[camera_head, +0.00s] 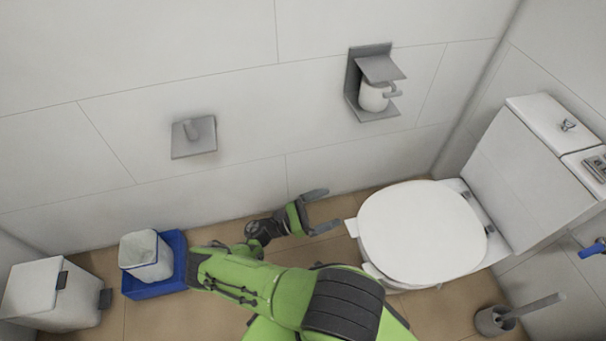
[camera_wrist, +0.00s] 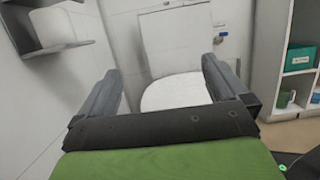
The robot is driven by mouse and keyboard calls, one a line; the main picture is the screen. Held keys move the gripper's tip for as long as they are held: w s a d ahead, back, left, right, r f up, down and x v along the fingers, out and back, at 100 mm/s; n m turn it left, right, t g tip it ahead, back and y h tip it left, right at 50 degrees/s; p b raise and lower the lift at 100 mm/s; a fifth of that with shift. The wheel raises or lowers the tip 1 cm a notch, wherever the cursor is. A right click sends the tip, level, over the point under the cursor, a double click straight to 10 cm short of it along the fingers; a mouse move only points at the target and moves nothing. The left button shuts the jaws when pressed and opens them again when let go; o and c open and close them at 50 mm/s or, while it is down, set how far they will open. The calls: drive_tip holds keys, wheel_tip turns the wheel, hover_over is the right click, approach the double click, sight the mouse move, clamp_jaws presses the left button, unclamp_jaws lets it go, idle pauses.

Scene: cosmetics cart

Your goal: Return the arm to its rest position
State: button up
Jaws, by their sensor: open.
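My gripper (camera_head: 318,212) is at the end of my green arm, low in the middle of the head view, just left of the toilet. Its two grey fingers are spread apart with nothing between them. In the wrist view the open fingers (camera_wrist: 168,92) point toward the white toilet (camera_wrist: 178,92), which stands beyond them. My arm is stretched out and bent in front of the tiled wall.
The toilet (camera_head: 420,232) has its lid down. A blue tray (camera_head: 155,288) with a white bin and a pedal bin (camera_head: 45,292) stand left. A toilet brush (camera_head: 495,318) stands right.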

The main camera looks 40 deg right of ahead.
drive_tip(key=w+a+r+m+t+y, duration=0.25)
drive_tip(key=a+r+m+y, duration=0.25)
drive_tip(key=a+r+y, duration=0.4)
drive_tip(key=w+a+r+m+t+y, duration=0.1)
drive_tip(key=a+r+m+t+y, duration=0.4)
drive_tip(key=r, duration=0.6)
drive_tip(key=s+a+r+m+t+y, duration=0.1)
drive_tip(key=s+a+r+t+y, duration=0.1)
drive_tip(key=s+a+r+t, duration=0.3)
drive_tip(key=s+a+r+m+t+y, duration=0.2)
drive_tip(key=s+a+r+t+y, duration=0.1)
drive_tip(key=s+r, duration=0.4)
wheel_tip(320, 180, up, 18)
drive_tip(key=p, duration=1.7)
drive_tip(key=shift+w+d, duration=0.15)
drive_tip(key=shift+w, duration=0.3)
